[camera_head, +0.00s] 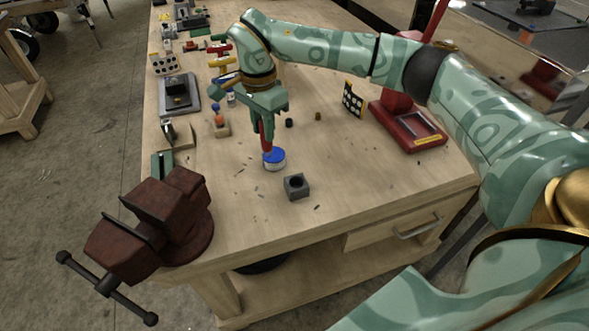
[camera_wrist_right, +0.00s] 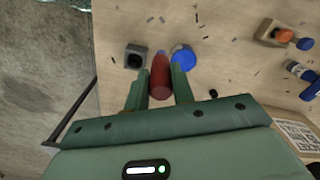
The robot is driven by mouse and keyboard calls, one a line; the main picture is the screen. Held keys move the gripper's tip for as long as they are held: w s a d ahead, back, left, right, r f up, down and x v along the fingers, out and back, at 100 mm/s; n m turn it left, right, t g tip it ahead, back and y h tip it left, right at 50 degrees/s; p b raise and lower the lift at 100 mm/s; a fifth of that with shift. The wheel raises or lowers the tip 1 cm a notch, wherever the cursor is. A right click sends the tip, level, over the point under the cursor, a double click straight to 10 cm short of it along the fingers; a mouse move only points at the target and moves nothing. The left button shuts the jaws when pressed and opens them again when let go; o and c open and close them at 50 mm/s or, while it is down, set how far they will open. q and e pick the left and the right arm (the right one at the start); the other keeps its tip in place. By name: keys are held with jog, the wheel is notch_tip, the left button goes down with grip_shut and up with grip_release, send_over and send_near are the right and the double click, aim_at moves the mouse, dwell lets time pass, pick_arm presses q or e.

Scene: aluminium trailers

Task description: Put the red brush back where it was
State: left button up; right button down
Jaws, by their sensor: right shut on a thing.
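My right gripper (camera_head: 266,124) is shut on the red brush (camera_head: 266,141) over the workbench. The brush points down, its lower end close to a round tin with a blue top (camera_head: 274,159). In the right wrist view the red brush (camera_wrist_right: 160,76) lies between my fingers (camera_wrist_right: 160,88), with the blue top (camera_wrist_right: 183,57) to its right and a grey block with a round hole (camera_wrist_right: 135,57) to its left. That grey block (camera_head: 297,187) stands nearer the bench's front edge in the head view. I cannot tell whether the brush touches the tin. My left gripper is out of view.
A rusty red vise (camera_head: 158,222) is clamped at the front left corner. A red stand (camera_head: 408,128) and a dotted board (camera_head: 353,99) stand to the right. A small block with an orange-topped piece (camera_head: 221,127) and several tools line the left side. Small dark scraps lie around the grey block.

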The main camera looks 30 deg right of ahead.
jog(key=s+d+f, duration=0.1)
jog(key=s+f, duration=0.1)
jog(key=f, duration=0.1)
jog(key=s+d+f+b, duration=0.1)
jog(key=s+d+f, duration=0.1)
jog(key=f, duration=0.2)
jog(key=s+d+f, duration=0.1)
jog(key=s+f, duration=0.1)
jog(key=f, duration=0.1)
jog(key=shift+d+f+b, duration=0.2)
jog(key=shift+d+b, duration=0.05)
jog(key=shift+b, duration=0.05)
jog(key=c, duration=1.2)
grip_release()
jog(key=shift+r, duration=0.1)
